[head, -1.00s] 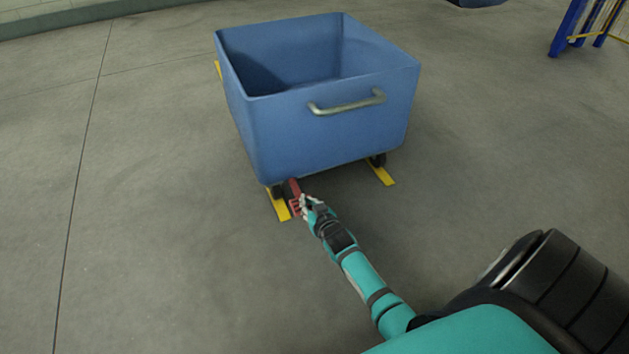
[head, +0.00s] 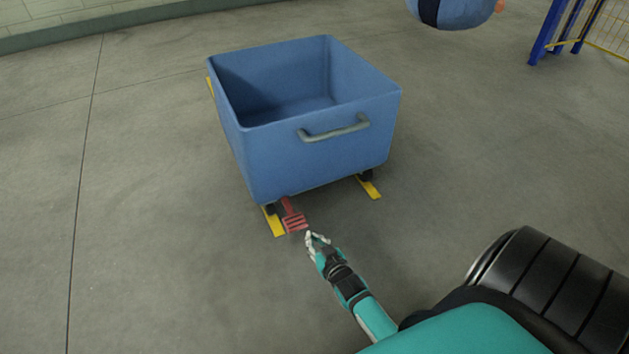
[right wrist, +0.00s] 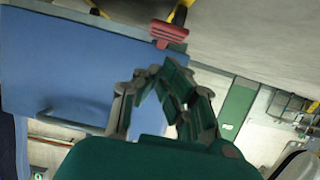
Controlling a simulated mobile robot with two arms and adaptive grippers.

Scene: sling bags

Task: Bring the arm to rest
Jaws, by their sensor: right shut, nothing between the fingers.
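My right gripper (head: 315,238) is shut and empty, low in front of the blue bin (head: 300,160). Its arm reaches in from the lower right. In the right wrist view the closed fingers (right wrist: 166,78) show with nothing between them. A red ribbed pedal (head: 294,219) sticks out under the bin's near edge, just beyond the fingertips; a small gap seems to separate them. The pedal also shows in the right wrist view (right wrist: 170,34). My left gripper is in neither view.
The bin is open-topped, with a metal handle (head: 334,132), and stands on wheels between yellow floor marks (head: 370,188). A blue rounded object (head: 455,10) and a blue-framed yellow fence (head: 590,30) are at the upper right. The floor at left is clear.

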